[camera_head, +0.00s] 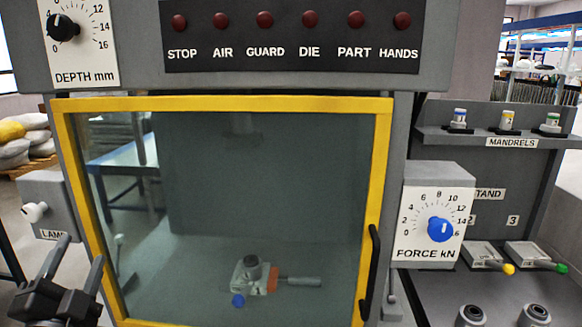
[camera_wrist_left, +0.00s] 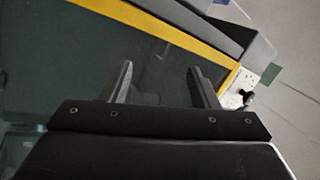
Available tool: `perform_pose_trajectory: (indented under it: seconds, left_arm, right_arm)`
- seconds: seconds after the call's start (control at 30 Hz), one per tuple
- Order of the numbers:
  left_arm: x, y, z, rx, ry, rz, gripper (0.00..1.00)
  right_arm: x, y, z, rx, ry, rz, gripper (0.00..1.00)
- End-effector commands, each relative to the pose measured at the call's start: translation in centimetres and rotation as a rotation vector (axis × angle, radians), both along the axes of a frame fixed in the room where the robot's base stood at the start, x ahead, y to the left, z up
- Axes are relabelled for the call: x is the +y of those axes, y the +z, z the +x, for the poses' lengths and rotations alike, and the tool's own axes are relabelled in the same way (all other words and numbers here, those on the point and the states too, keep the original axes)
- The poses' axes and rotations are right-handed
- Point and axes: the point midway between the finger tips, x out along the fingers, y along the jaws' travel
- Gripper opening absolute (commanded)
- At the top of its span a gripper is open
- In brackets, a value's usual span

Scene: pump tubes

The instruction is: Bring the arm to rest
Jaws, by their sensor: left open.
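My left gripper (camera_head: 74,262) is at the lower left in the head view, in front of the left edge of the yellow-framed guard door (camera_head: 230,104). Its two dark fingers stand apart with nothing between them. In the left wrist view the fingers (camera_wrist_left: 162,84) are also spread and empty, with the dark glass and yellow frame (camera_wrist_left: 150,22) beyond them. A small lamp switch box (camera_head: 60,195) with a white knob is just above the gripper, apart from it. My right gripper does not show in either view.
The guard door looks shut, with a black handle (camera_head: 370,275) at its right. Behind its glass are a metal fixture with an orange part (camera_head: 272,280) and a blue knob (camera_head: 238,300). A force dial (camera_head: 440,229) and mandrel shelf (camera_head: 500,137) are at the right.

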Motion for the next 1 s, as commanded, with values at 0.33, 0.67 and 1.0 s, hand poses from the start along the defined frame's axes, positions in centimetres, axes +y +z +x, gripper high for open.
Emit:
perform_pose_trajectory:
  seconds: [0.33, 0.67, 1.0]
  left_arm:
    - [2.1, -24.2, -10.0, 0.716, 0.31, -0.716, 0.55]
    - [-3.8, -35.3, -24.4, 1.233, 0.561, -1.145, 0.55]
    - [-3.3, -45.1, -23.4, 1.309, 0.6, -1.172, 0.55]
  right_arm:
    - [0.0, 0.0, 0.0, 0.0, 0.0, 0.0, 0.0]
    - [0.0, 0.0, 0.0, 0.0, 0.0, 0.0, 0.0]
    - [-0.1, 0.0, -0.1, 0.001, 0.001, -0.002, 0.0]
